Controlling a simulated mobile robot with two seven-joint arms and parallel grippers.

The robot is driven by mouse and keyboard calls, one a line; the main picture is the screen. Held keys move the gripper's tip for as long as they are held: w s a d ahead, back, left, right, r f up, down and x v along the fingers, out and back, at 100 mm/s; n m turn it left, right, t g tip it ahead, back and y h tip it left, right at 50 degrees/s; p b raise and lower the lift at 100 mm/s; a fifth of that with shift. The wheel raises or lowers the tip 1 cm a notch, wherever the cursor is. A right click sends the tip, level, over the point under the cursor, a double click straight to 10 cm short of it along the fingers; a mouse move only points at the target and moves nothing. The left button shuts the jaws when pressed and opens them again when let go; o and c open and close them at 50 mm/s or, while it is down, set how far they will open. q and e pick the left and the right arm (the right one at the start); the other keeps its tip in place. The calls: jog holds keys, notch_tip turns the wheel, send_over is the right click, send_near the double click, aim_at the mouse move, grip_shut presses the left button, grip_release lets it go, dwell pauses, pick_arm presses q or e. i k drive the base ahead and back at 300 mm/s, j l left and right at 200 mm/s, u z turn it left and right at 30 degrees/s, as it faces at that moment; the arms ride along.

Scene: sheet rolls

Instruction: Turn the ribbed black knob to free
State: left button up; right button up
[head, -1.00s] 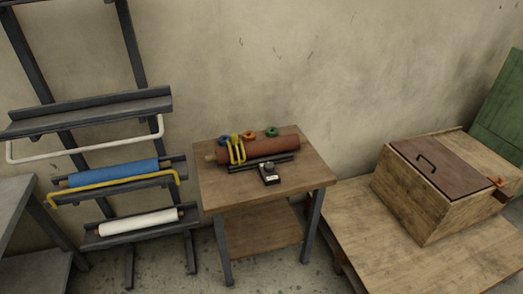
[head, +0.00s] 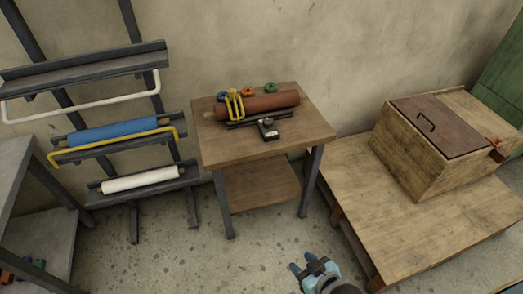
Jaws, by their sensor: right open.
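A small black device with a pale front (head: 270,134) sits at the front of the wooden side table (head: 300,140). Its dark top (head: 266,122) may be the ribbed black knob, but it is too small to see ribs or its setting. Behind it a brown-red roll (head: 272,103) lies on a dark cradle, with yellow loops (head: 235,104) around its left part. My right gripper (head: 305,268) is open and empty at the bottom edge, over the floor, well short of the table. My left gripper is out of view.
A dark rack (head: 95,69) at left holds a blue roll (head: 112,132) behind a yellow bar and a white roll (head: 143,180). Blue, orange and green rings (head: 270,88) lie behind the roll. A wooden box (head: 420,165) stands on a low platform (head: 400,225) at right.

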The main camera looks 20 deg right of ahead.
aim_at(267, 123)
jog(key=i+j+z, duration=0.15)
jog(key=i+j, duration=0.7)
jog(key=j, duration=0.15)
